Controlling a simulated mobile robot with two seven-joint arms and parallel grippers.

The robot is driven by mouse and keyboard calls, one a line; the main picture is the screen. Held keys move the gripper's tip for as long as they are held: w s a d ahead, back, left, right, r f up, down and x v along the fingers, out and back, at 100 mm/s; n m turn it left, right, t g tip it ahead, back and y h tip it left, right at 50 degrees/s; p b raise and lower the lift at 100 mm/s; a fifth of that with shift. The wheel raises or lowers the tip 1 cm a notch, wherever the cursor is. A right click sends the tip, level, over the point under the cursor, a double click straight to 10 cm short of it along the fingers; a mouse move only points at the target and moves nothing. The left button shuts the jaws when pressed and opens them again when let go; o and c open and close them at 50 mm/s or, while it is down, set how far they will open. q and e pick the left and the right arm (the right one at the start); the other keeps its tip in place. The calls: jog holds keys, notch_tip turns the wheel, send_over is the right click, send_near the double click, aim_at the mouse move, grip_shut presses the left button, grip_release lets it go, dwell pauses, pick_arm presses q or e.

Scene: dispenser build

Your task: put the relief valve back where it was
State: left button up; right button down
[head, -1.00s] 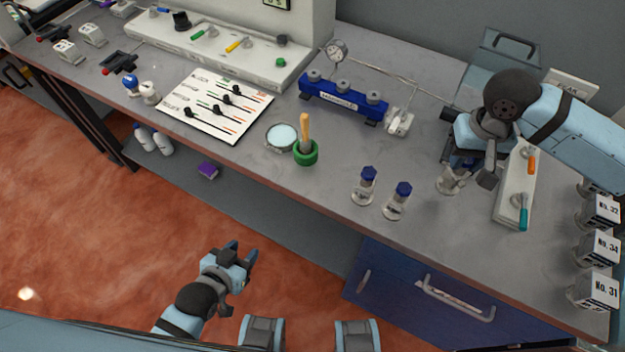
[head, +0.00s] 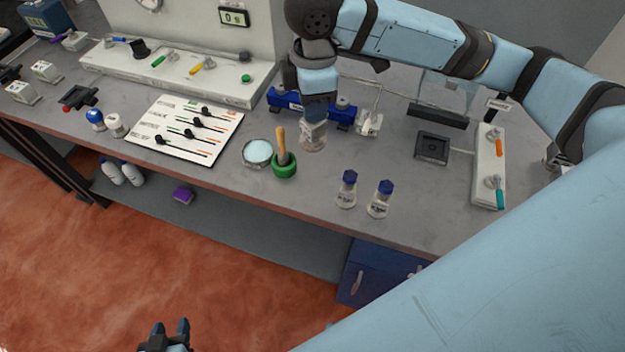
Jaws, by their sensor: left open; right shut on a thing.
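My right gripper (head: 314,120) points down in front of the blue manifold (head: 345,114). It is shut on a small pale labelled vessel (head: 313,138), which looks like a flask; the fingers hide its top. A white fitting (head: 369,122) stands at the manifold's right end, by a thin pipe. No label shows which thing is the relief valve, so I cannot tell it for sure. The gripper and forearm hide the middle of the manifold. My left gripper (head: 170,332) is open and empty, low in front of the bench, with only its tip in view.
A green mortar with pestle (head: 284,165) and a glass dish (head: 257,152) stand left of the held vessel. Two blue-capped bottles (head: 347,190) (head: 380,199) stand at the front. A black square plate (head: 432,148) and a white valve strip (head: 489,165) are at right.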

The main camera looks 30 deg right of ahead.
aim_at(315, 125)
jog(key=r+n, duration=0.2)
jog(key=n, duration=0.1)
jog(key=s+r+n, duration=0.1)
jog(key=r+n, duration=0.1)
jog(key=n, duration=0.1)
jog(key=shift+s+a, duration=0.1)
jog(key=shift+s, duration=0.1)
jog(key=shift+f, duration=0.25)
notch_tip(315, 125, down, 19)
jog(key=shift+f, duration=0.2)
jog(key=c, duration=0.9)
grip_release()
jog(key=shift+s+f, duration=0.1)
jog(key=shift+f, duration=0.05)
jog(key=shift+o, duration=0.2)
notch_tip(315, 125, up, 12)
jog(key=shift+r, duration=0.2)
